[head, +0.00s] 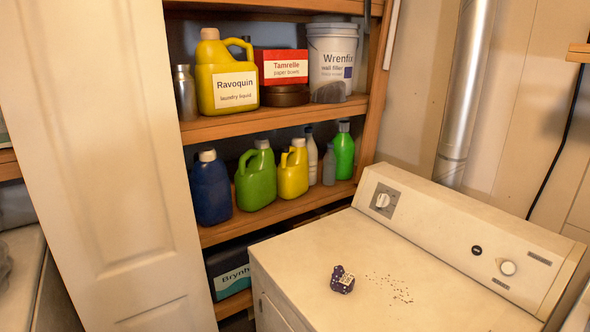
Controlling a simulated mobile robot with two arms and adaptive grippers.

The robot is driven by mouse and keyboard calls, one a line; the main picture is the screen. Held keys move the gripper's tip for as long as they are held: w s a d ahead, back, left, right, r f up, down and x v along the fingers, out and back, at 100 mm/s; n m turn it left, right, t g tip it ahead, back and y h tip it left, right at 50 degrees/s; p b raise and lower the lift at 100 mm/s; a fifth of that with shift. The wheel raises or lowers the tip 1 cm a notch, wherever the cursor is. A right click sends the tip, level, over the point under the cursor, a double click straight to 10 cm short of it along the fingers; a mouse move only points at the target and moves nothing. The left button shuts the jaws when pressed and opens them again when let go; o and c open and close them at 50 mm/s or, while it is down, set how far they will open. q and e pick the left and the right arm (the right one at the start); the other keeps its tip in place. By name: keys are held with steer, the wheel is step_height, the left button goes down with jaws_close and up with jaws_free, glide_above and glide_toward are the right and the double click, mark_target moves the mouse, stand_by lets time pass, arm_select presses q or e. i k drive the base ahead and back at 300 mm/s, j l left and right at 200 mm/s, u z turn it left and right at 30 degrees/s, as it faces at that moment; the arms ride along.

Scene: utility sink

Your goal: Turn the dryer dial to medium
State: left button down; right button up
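The white dryer (300,250) stands at the lower right, with a sloped control panel (430,226) along its back. A white dial (383,200) sits on a grey square plate at the panel's left end. Its pointer setting is too small to read. A second, round cream knob (508,267) is toward the panel's right end. A small black button or badge (477,250) is to its left. I cannot tell from labels which knob is the named dial. Neither of my grippers is in view.
Wooden shelves (270,122) with bottles and boxes stand behind left. A white door (105,160) fills the left. A metal duct (466,90) rises behind the panel.

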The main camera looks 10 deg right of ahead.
mark_target(384, 200)
steer(key=z, duration=1.2)
